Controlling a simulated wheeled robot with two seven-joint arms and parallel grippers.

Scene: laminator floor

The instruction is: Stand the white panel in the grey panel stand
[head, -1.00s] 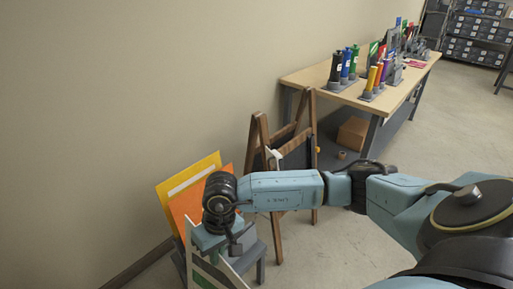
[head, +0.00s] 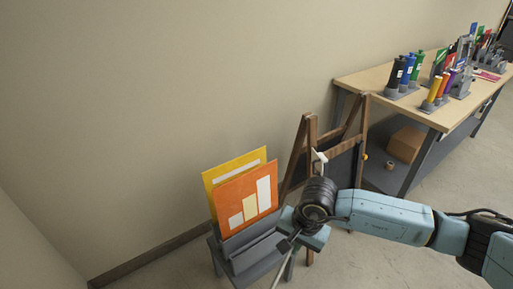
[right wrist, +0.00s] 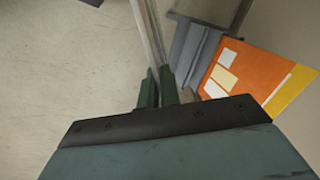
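The grey panel stand (head: 262,262) stands on the floor near the wall; it also shows in the right wrist view (right wrist: 190,52). An orange panel (head: 236,216) and a yellow panel (head: 212,180) stand in its rear part, leaning back. My right gripper (head: 289,244) is at the stand's right side. In the right wrist view its dark green fingers (right wrist: 157,90) are shut on the white panel (right wrist: 149,30), which shows nearly edge-on beside the stand. In the head view only a thin pale edge of the panel (head: 281,264) shows below the gripper. My left gripper is out of view.
A wooden easel (head: 301,150) with a dark board stands just behind my right arm. A workbench (head: 385,80) with bottles and holders stands at the right, with a cardboard box (head: 405,144) beneath.

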